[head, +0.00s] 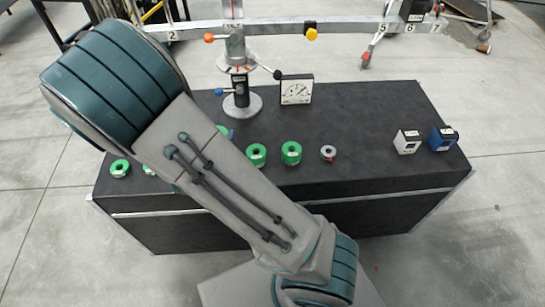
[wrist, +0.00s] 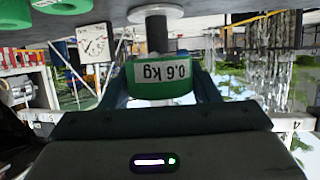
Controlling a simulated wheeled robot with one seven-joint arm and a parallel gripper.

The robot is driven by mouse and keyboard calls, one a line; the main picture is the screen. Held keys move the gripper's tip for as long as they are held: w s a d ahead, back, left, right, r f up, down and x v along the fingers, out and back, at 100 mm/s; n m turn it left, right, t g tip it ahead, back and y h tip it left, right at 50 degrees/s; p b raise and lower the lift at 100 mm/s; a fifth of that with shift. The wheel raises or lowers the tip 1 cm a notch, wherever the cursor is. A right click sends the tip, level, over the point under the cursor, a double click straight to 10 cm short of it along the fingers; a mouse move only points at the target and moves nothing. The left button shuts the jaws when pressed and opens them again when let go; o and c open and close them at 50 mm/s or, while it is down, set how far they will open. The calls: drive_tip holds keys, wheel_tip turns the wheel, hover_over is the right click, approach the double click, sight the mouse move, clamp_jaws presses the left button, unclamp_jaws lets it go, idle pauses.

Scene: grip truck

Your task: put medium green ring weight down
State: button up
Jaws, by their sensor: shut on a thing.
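In the wrist view, which is upside down, my gripper (wrist: 162,88) is shut on a green ring weight (wrist: 162,90). Its white label reads "0.6 kg", and a finger presses each side. The ring appears raised off the black table top, with the stand's round base (wrist: 155,13) and dark post behind it. In the head view my arm hides most of the gripper; a bit of green (head: 222,130) shows past the arm's edge. Other green rings lie on the table, one at the left (head: 120,168) and two right of my arm (head: 257,155) (head: 291,153).
The black table (head: 380,125) also holds a small grey ring (head: 328,152), a dial gauge (head: 297,90), the metal stand (head: 240,103), a white block (head: 407,142) and a blue block (head: 443,138). The table's right-middle is clear. A metal beam (head: 340,29) crosses behind.

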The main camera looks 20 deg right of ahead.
drive_tip(key=w+a+f, duration=0.1)
drive_tip(key=a+f, duration=0.1)
drive_tip(key=a, duration=0.1)
drive_tip(key=w+a+f, duration=0.2)
drive_tip(key=a, duration=0.2)
drive_tip(key=w+a+f, duration=0.1)
drive_tip(key=a+f, duration=0.2)
drive_tip(key=shift+w+a, duration=0.35)
drive_tip(key=shift+f+b, duration=0.3)
drive_tip(key=shift+f, duration=1.7)
drive_tip(key=shift+f, duration=0.1)
drive_tip(key=o, duration=0.8)
drive_tip(key=shift+f, duration=0.15)
drive_tip(key=o, duration=0.4)
